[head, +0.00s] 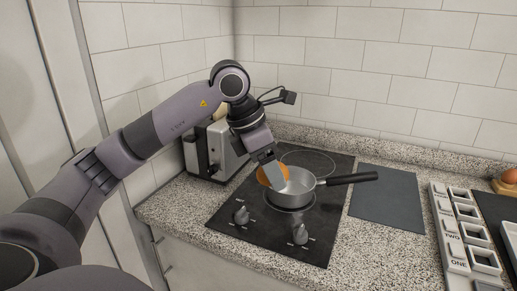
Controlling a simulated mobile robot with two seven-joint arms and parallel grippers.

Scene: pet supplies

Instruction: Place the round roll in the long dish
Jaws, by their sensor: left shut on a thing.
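My left gripper (274,181) reaches down over the left side of a grey saucepan (305,190) and is shut on an orange-brown round thing, seemingly the round roll (264,177). The roll is partly hidden behind the gripper, at the pan's left rim. I cannot tell whether it touches the pan. The pan stands on the black cooktop, its dark handle pointing right. No long dish can be clearly made out. My right gripper is not in view.
A metal toaster (200,157) stands left of the cooktop (265,224). A dark grey mat (388,198) lies clear to the right. Farther right are a white labelled rack (452,240) and a brown rounded item (510,176) at the picture's edge.

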